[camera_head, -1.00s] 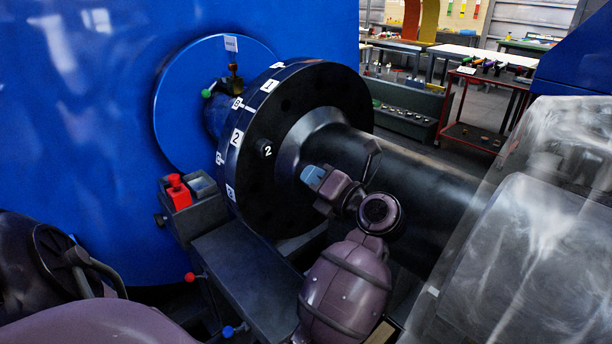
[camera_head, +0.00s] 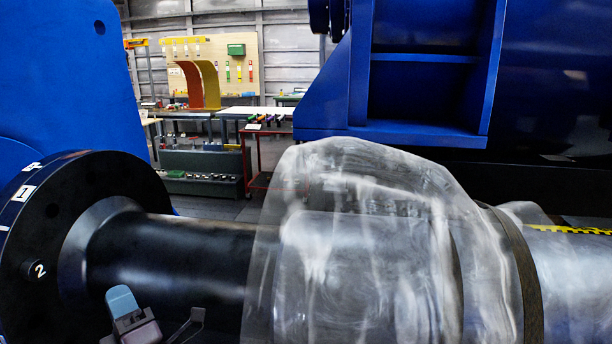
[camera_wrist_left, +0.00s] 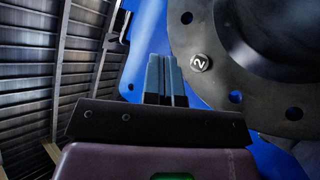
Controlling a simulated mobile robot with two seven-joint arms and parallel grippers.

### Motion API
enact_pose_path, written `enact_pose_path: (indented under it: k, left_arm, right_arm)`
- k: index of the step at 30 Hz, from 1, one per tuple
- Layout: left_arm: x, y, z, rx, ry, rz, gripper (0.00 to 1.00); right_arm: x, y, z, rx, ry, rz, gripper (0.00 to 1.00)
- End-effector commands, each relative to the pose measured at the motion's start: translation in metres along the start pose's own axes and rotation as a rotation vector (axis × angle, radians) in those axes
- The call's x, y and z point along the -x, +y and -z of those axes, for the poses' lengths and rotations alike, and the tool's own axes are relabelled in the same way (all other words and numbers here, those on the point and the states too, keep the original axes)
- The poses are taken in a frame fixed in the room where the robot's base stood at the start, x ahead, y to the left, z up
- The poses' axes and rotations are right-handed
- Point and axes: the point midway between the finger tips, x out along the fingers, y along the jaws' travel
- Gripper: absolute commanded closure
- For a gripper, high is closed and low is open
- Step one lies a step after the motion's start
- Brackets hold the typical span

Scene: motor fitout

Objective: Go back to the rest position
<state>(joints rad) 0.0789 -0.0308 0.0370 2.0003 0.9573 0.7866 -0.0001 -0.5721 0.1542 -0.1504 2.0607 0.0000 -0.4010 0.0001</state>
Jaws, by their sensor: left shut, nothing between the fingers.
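My left gripper (camera_head: 123,302) shows at the bottom left of the head view, in front of the dark shaft (camera_head: 185,255). Its blue-grey fingers are together with nothing between them, as the left wrist view (camera_wrist_left: 166,75) also shows. The black flange (camera_head: 85,190), with a round white "2" mark, stands at the left of the head view. In the left wrist view the flange (camera_wrist_left: 270,85) fills the upper right, with holes and the "2" mark beside the fingertips. No contact between fingers and flange is visible. My right gripper is in neither current view.
A clear plastic wrap (camera_head: 350,240) covers the shaft to the right. Blue machine housings stand at left (camera_head: 60,70) and upper right (camera_head: 430,90). Behind are a red cart (camera_head: 262,180), a dark bench (camera_head: 200,160) and a tool board (camera_head: 225,65). Grey floor shows between them.

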Motion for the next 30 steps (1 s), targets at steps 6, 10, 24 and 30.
enact_pose_path:
  k: [6,10,24,30]
  left_arm:
    - [0.074,-0.027,-0.02,-0.341,-0.478,-0.101,1.0]
    - [0.132,-0.055,-0.021,-0.545,-0.769,-0.118,1.0]
    - [0.316,-0.147,0.071,-1.14,-1.576,-0.016,1.0]
    - [0.328,-0.152,0.083,-1.187,-1.632,-0.001,1.0]
  right_arm:
    - [0.001,-0.001,-0.002,-0.008,-0.004,-0.002,0.51]
    - [0.001,-0.003,-0.001,-0.015,-0.003,-0.003,0.51]
    - [-0.001,-0.002,0.006,-0.009,0.01,-0.001,0.51]
    - [-0.001,0.0,0.007,-0.004,0.011,-0.001,0.51]
